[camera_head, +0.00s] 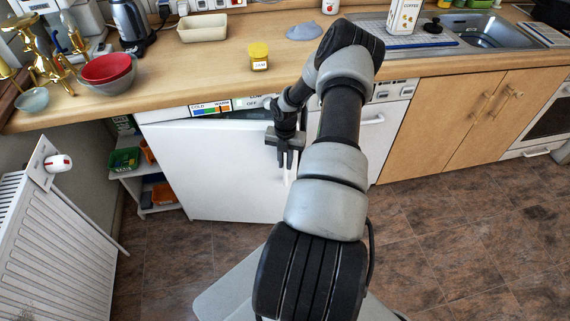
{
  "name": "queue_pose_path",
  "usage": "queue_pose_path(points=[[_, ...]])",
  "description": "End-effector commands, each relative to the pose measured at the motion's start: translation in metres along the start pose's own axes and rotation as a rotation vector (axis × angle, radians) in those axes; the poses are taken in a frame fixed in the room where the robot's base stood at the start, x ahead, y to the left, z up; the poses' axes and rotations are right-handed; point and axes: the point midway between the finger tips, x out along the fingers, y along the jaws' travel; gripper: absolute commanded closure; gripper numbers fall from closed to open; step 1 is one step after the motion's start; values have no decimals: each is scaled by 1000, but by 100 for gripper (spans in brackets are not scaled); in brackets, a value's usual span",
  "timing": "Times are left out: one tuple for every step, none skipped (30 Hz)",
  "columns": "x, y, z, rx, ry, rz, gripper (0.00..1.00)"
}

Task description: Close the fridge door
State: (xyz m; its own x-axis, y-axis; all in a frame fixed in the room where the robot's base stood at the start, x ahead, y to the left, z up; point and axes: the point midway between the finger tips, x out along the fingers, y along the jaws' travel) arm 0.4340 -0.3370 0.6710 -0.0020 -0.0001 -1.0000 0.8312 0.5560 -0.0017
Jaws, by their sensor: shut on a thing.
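The white fridge door (220,172) is below the counter, left of centre. Its lower edge reaches further out over the floor than the white appliance to its right, so it seems to stand ajar. How wide the gap is, I cannot tell. My gripper (285,160) points down at the right side of the door, by its pale upright handle. The fingers are close together and shut on the door there, at what looks like the handle. My arm covers the area just right of the door, and the exact contact is hard to see.
A white radiator (62,245) stands at the left. A small shelf with baskets (126,160) is left of the fridge. The wooden counter (215,70) holds bowls, a kettle and a yellow-lidded jar (259,57). Tiled floor (455,240) is clear at right.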

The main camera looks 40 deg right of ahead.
Motion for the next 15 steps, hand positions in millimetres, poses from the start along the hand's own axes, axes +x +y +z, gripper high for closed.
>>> queue_pose_path(points=[[1, -7, 2, 7, 1, -9, 100], [1, -7, 2, 6, 1, -9, 100], [1, -7, 2, 5, 1, -9, 100], [1, -7, 2, 5, 1, -9, 100], [1, -7, 2, 5, 0, -9, 100], [1, -7, 2, 5, 0, -9, 100], [1, -7, 2, 5, 0, -9, 100], [1, -7, 3, 5, 0, -8, 100], [1, -7, 3, 5, 0, -8, 100], [1, -7, 3, 5, 0, -8, 100], [1, -7, 3, 5, 0, -8, 100], [1, -7, 3, 5, -1, -8, 100], [1, -7, 3, 5, -1, -8, 83], [1, -6, 3, 5, -1, -8, 78], [1, -6, 3, 4, -1, -7, 71]])
